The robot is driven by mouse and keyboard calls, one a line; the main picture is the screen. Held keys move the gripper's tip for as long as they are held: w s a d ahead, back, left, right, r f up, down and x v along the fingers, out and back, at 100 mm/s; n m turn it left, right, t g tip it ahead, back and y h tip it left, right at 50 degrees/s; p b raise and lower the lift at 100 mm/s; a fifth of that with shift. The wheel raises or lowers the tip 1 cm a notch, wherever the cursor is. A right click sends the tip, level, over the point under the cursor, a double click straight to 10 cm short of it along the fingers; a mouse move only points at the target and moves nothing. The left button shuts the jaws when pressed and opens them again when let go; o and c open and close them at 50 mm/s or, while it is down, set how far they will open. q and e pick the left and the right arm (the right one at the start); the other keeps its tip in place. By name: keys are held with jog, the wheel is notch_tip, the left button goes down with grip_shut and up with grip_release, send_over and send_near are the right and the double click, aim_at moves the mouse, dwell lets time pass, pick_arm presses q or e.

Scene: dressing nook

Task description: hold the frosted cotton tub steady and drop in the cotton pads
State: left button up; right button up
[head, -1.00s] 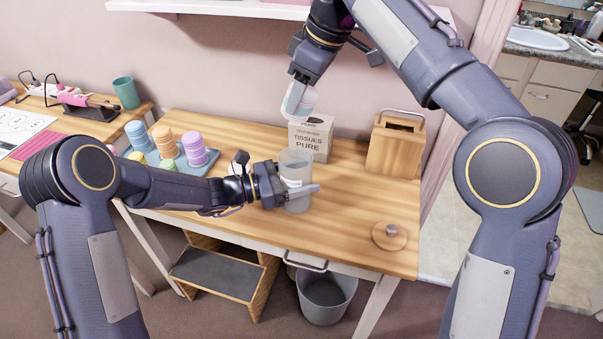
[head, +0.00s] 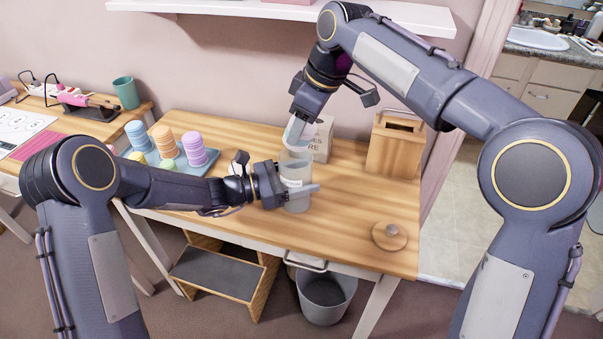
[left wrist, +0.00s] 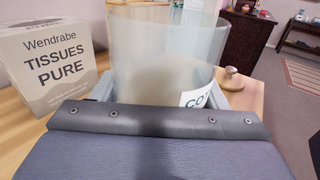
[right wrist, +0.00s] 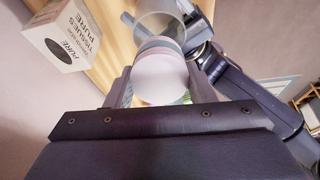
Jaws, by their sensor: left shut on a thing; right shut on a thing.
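The frosted cotton tub (head: 297,182) stands upright on the wooden table, and its clear wall fills the middle of the left wrist view (left wrist: 160,50). My left gripper (head: 298,191) is shut around the tub's side. My right gripper (head: 297,131) is directly above the tub, pointing down, shut on a stack of round cotton pads (right wrist: 160,80). The pads look white and pale pink in the right wrist view, with the tub's rim (right wrist: 160,20) just beyond them.
A tissue box (head: 322,140) stands close behind the tub. A wooden box with a handle (head: 396,147) is at the back right. A round wooden lid (head: 389,236) lies at the front right. A blue tray (head: 182,163) with coloured stacks is at the left.

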jog(key=shift+f, duration=1.45)
jog(key=o, duration=1)
jog(key=v, duration=1.2)
jog(key=shift+r, duration=0.1)
pick_arm(q)
jog(key=o, duration=1.1)
